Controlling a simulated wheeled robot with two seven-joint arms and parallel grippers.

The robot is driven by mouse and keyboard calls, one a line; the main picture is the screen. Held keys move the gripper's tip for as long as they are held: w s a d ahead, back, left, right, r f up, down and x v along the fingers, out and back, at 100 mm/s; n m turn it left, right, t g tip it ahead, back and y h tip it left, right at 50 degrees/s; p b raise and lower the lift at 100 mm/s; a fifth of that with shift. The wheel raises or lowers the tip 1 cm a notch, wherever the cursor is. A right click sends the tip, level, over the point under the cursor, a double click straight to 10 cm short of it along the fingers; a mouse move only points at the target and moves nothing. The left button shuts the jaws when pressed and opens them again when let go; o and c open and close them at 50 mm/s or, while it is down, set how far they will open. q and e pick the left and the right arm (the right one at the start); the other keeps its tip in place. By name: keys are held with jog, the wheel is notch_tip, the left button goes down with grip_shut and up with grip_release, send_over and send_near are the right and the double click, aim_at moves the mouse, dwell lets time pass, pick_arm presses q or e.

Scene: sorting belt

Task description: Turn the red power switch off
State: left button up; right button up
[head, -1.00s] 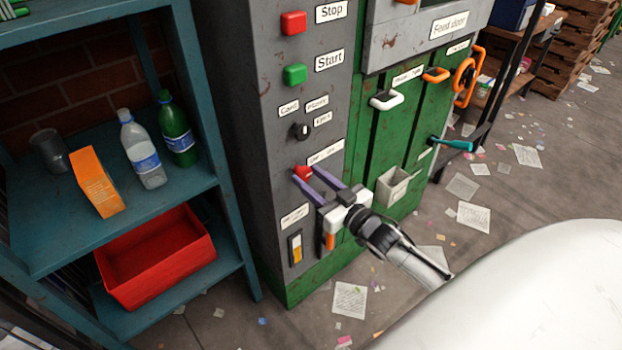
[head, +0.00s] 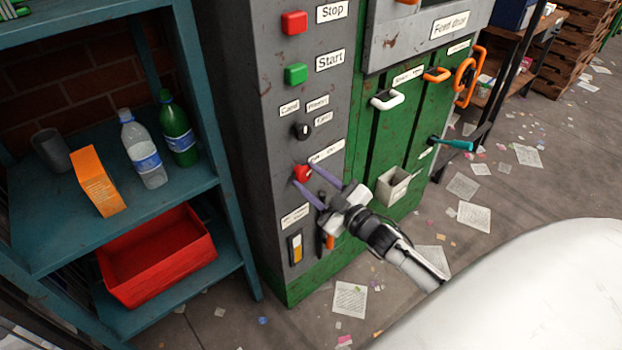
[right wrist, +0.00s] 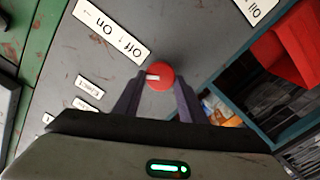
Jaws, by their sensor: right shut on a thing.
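The red power switch (head: 302,173) is a round knob on the grey front panel of the machine, under a white label. In the right wrist view the red knob (right wrist: 160,75) has a pale mark on its left side, and the label "Off / On" (right wrist: 112,30) is beside it. My right gripper (head: 304,181) has its purple fingers at the knob. The wrist view shows one finger on each side of it, shut on the knob. My left gripper is not in view.
The green Start button (head: 296,74) and red Stop button (head: 294,22) are higher on the panel. A teal shelf (head: 235,240) with bottles, an orange box (head: 97,182) and a red bin (head: 160,262) stands left. A teal lever (head: 455,144) sticks out at right.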

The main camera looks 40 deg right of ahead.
jog(key=n, duration=0.3)
jog(key=shift+a+f+n+b, duration=0.1)
jog(key=shift+f+n+b, duration=0.05)
jog(key=shift+n+b, duration=0.2)
jog(key=n+b, duration=0.1)
jog(key=n, duration=0.3)
jog(key=shift+f+n, duration=0.1)
jog(key=shift+n, duration=0.15)
jog(key=shift+n+b, duration=0.55)
jog(key=shift+n, duration=1.35)
jog(key=o, duration=1)
